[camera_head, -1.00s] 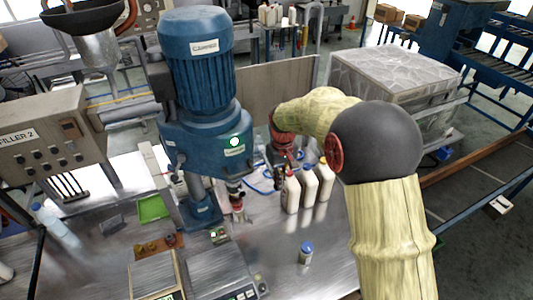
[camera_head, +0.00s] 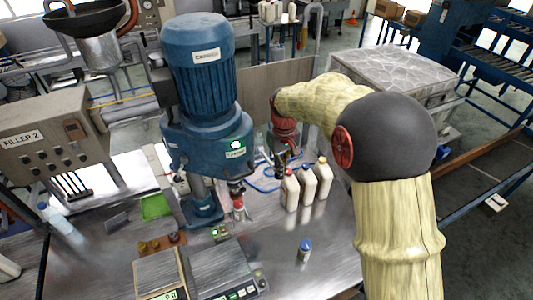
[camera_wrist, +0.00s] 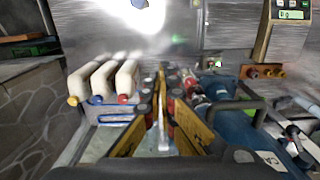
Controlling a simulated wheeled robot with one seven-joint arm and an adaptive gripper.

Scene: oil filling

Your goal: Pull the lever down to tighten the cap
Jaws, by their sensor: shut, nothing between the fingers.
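The blue capping machine (camera_head: 205,140) stands on the steel bench, with a red-and-black chuck (camera_head: 237,200) low on its front. In the wrist view its blue body (camera_wrist: 235,125) fills the right side, with a dark bar (camera_wrist: 240,106) across it. I cannot tell for sure that this bar is the lever; no lever is clear in the head view. My gripper (camera_head: 281,168) is right of the machine and behind the bottles. In the wrist view its yellow and black fingers (camera_wrist: 163,95) are together and hold nothing. I cannot tell whether they touch the machine.
Three white bottles with red, blue and yellow caps (camera_head: 308,185) stand beside my gripper. A small blue-capped container (camera_head: 304,251) stands nearer on the bench. Scales (camera_head: 225,268) and a green tray (camera_head: 156,206) lie around the machine's base. The bench front is partly clear.

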